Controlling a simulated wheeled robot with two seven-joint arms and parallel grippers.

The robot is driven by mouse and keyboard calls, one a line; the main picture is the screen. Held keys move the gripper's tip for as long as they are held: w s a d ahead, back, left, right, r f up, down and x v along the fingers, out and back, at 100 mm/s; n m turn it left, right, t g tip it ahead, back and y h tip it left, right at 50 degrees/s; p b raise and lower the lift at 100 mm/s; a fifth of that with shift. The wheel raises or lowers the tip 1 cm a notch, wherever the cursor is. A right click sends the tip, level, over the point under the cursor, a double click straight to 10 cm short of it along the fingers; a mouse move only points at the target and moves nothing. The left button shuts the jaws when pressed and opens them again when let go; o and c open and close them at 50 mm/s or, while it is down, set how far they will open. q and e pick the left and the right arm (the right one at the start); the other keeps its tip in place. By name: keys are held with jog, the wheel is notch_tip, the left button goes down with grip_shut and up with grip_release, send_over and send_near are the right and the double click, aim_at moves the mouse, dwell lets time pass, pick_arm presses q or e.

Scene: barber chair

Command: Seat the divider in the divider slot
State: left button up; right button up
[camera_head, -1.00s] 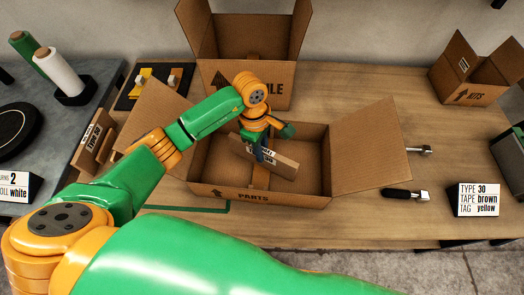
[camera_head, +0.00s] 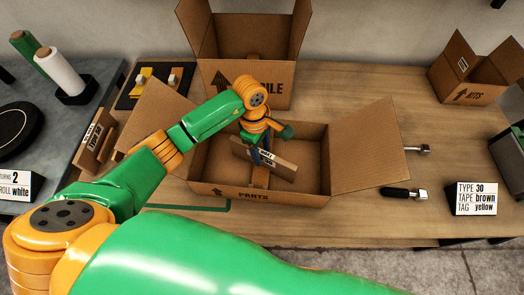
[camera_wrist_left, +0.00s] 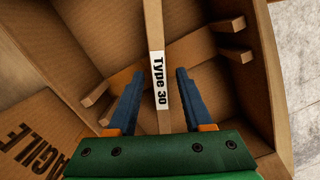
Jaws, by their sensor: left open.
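The divider (camera_head: 272,163) is a flat cardboard panel with a white label, set slantwise inside the open PARTS box (camera_head: 305,199). In the left wrist view the divider (camera_wrist_left: 153,30) shows edge-on, its label reading Type 30. My left gripper (camera_head: 262,158) is above and at the divider inside the box. In the left wrist view its blue fingers (camera_wrist_left: 155,82) stand apart, one on each side of the divider, with gaps. The divider slot shows as paired strips on opposite walls, one pair at right (camera_wrist_left: 235,40); the divider runs across their line. My right gripper is out of view.
A FRAGILE box (camera_head: 270,85) stands behind. The PARTS box flaps spread left and right (camera_head: 370,150). A KITS box (camera_head: 475,75) stands at the back right.

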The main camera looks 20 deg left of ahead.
pick_arm(q)
notch_tip(320, 180, up, 11)
jog(key=a+b, duration=0.1)
jog(key=shift+a+b, duration=0.2)
jog(key=shift+b, duration=0.15)
jog(key=shift+w, duration=0.1)
